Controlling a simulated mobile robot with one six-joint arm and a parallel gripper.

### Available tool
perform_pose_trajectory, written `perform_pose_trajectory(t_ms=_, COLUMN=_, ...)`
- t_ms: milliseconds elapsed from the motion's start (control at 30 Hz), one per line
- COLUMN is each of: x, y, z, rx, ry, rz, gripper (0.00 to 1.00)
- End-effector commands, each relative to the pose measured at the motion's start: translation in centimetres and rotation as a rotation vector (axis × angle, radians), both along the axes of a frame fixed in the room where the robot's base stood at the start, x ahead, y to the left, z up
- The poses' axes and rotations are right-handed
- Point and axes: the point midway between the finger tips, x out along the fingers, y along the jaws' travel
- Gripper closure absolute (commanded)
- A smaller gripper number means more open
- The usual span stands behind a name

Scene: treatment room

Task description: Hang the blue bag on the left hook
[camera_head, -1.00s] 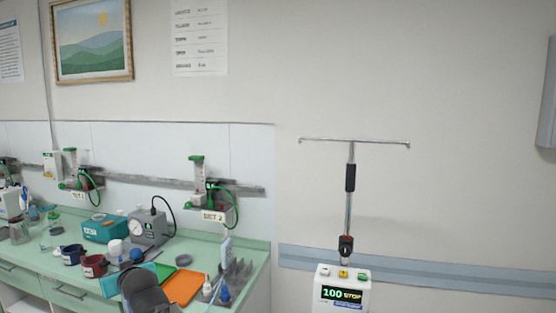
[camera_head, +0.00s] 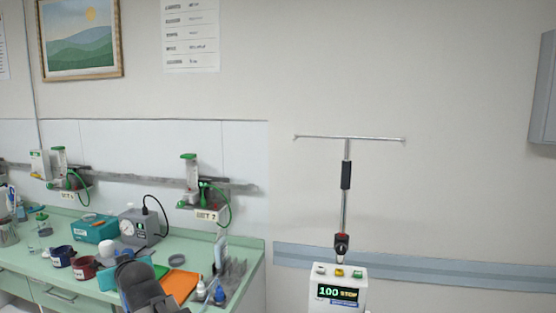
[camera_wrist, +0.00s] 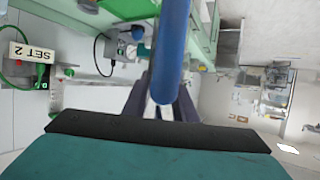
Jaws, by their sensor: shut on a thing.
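A metal stand (camera_head: 345,205) with a thin crossbar rises right of the middle in the head view. The left hook (camera_head: 296,137) is the small upturned left end of the crossbar, and it is empty. In the wrist view a smooth rounded blue piece (camera_wrist: 172,55), which looks like part of the blue bag, is very close to the camera. My gripper (camera_wrist: 160,105) shows behind it as dark fingers, shut on it; the fingertips are partly covered. The bag's full shape is hidden, and neither bag nor fingertips can be made out in the head view.
The green counter (camera_head: 235,262) at left holds cups, a gauge box and an orange tray (camera_head: 179,284). Wall flowmeters hang above. The wall around the crossbar is clear.

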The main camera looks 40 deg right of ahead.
Motion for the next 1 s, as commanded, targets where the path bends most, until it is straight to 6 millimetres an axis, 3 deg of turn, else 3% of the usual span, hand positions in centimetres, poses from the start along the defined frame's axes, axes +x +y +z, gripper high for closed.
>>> perform_pose_trajectory(t_ms=467, x=-1.5, y=-11.3, z=4.1, rx=0.000, ry=-0.005, rz=-0.043, gripper=1.00)
perform_pose_trajectory(t_ms=1000, x=-6.1, y=-22.4, z=10.4, rx=-0.001, ry=-0.005, rz=-0.005, gripper=1.00)
